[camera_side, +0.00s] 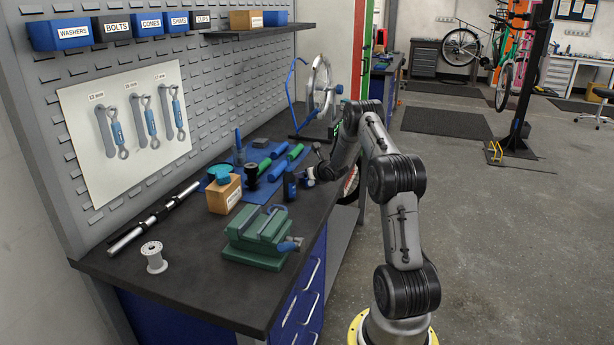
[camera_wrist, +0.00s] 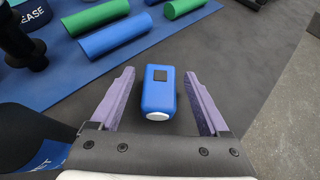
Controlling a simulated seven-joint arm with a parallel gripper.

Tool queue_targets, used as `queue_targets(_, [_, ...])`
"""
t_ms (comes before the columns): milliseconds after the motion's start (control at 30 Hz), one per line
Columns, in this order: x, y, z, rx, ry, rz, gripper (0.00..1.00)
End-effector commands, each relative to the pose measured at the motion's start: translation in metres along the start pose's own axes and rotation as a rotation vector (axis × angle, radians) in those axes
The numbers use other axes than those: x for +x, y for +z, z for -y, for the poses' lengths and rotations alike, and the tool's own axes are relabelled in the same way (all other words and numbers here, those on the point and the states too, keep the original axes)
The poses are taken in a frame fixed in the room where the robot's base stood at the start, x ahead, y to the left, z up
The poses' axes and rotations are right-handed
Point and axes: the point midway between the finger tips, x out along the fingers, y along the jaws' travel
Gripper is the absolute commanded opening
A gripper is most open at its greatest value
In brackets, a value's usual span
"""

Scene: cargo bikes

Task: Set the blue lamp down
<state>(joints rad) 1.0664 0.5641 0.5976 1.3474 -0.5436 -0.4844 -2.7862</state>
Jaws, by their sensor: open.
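The blue lamp (camera_wrist: 159,94) is a small rounded blue block with a black square on top and a white end toward me. In the wrist view it lies on the dark bench top, just off the blue mat. My gripper (camera_wrist: 160,74) is open, with one purple finger on each side of the lamp and a visible gap on both sides. In the side view my gripper (camera_side: 314,172) is low over the bench's right edge, and the lamp is too small and covered to make out clearly.
A dark bottle (camera_side: 289,186) stands close to my gripper's left. Green and blue grips lie on the blue mat (camera_wrist: 60,88). A green vise (camera_side: 256,240) and a cardboard box (camera_side: 224,195) stand nearer. The bench edge is close on the right.

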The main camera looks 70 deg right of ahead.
Motion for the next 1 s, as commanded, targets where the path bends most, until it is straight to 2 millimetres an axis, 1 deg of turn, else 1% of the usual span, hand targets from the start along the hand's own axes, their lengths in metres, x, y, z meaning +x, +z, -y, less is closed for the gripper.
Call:
queue_targets(300, [-0.044,0.001,0.000,0.000,-0.001,0.001,0.79])
queue_targets(500, [-0.064,0.000,0.001,0.000,-0.001,0.000,0.79])
queue_targets(667, [-0.070,-0.001,0.000,0.000,0.000,0.000,0.79])
queue_targets(1000, [-0.070,-0.001,0.000,0.000,0.000,0.000,0.79])
